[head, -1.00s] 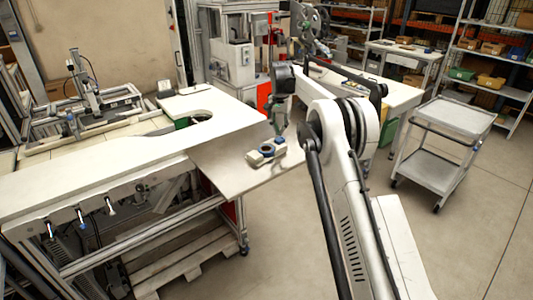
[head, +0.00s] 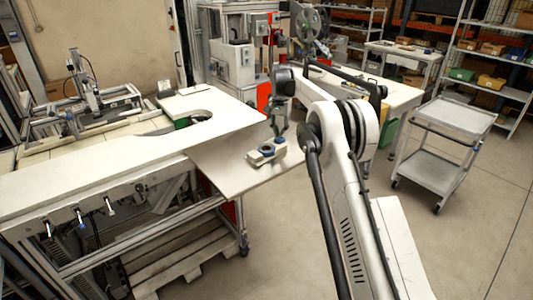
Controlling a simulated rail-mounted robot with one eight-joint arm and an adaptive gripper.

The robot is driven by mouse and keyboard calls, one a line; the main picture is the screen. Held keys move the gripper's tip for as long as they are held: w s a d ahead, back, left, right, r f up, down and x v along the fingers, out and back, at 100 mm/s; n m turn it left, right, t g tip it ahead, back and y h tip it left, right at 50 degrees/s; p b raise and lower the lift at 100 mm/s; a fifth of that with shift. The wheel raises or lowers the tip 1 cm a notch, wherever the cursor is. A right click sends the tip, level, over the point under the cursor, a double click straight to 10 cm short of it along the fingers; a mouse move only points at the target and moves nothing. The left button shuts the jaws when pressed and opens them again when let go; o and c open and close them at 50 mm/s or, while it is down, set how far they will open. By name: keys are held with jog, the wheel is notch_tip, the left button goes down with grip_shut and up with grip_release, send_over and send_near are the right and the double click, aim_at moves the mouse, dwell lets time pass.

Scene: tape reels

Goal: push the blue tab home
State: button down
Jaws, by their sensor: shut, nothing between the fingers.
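A small pale fixture with a dark blue ring (head: 266,150) sits near the right end of the white worktable. The blue tab (head: 279,140) shows as a small blue spot at the fixture's far right side. My gripper (head: 278,134) points down just above that blue spot, its fingers together and holding nothing. At this size I cannot tell whether the fingertips touch the tab, or how far in the tab sits.
The white worktable (head: 225,175) is bare around the fixture, and its edge lies close on the right. A grey cart (head: 455,120) stands on the floor at the right. Another bench (head: 395,95) stands behind my arm.

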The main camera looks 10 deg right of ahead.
jog(key=shift+f+b, duration=0.4)
jog(key=shift+f, duration=0.3)
dwell(1.1)
jog(key=shift+r+p, duration=1.75)
jog(key=shift+r, duration=1.8)
jog(key=s+r+n+t+b, duration=0.2)
jog(key=s+r+t, duration=0.1)
jog(key=s+r, duration=1.25)
jog(key=s+r+n+t+b, duration=0.1)
jog(key=s+r+n+b, duration=0.1)
jog(key=s, duration=1.5)
jog(key=s+f+n+t, duration=0.1)
jog(key=s+f, duration=0.6)
jog(key=s, duration=0.5)
jog(key=s+f+n+t+b, duration=0.1)
jog(key=s+f+t, duration=0.1)
jog(key=s+f, duration=0.5)
jog(key=s, duration=0.5)
jog(key=shift+s, duration=0.3)
